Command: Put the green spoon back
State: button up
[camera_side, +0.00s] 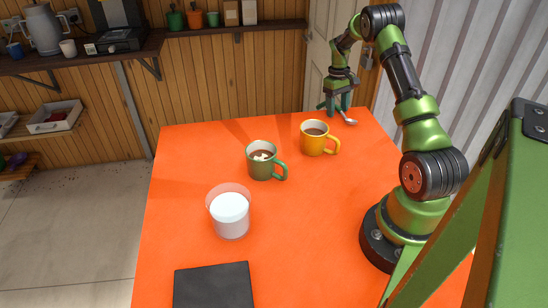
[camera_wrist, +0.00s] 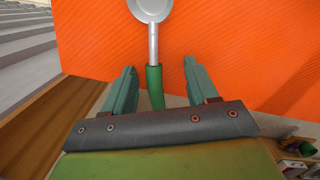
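The green spoon has a grey metal bowl (camera_wrist: 151,9) and a green handle (camera_wrist: 154,90). In the side view its bowl (camera_side: 349,121) shows at the far right end of the orange table. In the wrist view the handle end appears to reach past the table edge. My gripper (camera_side: 340,106) points down at that edge. Its fingers (camera_wrist: 160,82) are open on both sides of the handle, with a visible gap on each side. A yellow mug (camera_side: 314,146) with brown drink stands near the spoon. A green mug (camera_side: 260,167) with brown drink and pale lumps stands left of it.
A clear glass (camera_side: 230,216) with white contents stands at the front left of the table (camera_side: 300,240). A black flat slab (camera_side: 213,290) lies at the front. The table's middle right is clear. A wooden wall and door stand behind.

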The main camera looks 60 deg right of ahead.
notch_tip(320, 180, up, 17)
jog(key=w, duration=0.2)
jog(key=shift+d+f, duration=0.15)
jog(key=shift+d, duration=0.25)
dwell(0.3)
